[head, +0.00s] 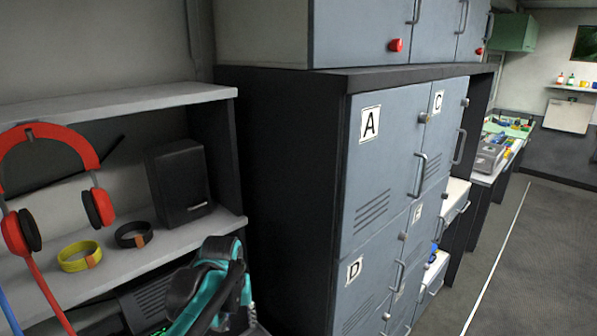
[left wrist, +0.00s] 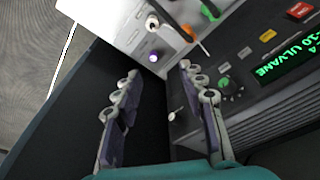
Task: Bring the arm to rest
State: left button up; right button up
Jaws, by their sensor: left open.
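My left arm (head: 212,285), teal and black, shows at the bottom of the head view, beside the lower shelf and left of the lockers. In the left wrist view my left gripper (left wrist: 160,72) has its two grey-and-purple fingers spread apart with nothing held between them. Beyond the fingers is a pale panel (left wrist: 118,22) with a purple-lit knob and plugged-in cables. My right gripper is in neither view.
Lettered lockers (head: 385,180) stand right. A console with a green display (left wrist: 285,65) fills the wrist view's right. Open floor (head: 545,260) lies right.

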pick_arm(q)
jog(key=s+a+f+m+t, duration=0.1)
jog(key=s+a+f+t, duration=0.2)
jog(key=s, duration=1.3)
jog(key=shift+s+m+t, duration=0.3)
jog(key=shift+t, duration=0.7)
dwell(0.3)
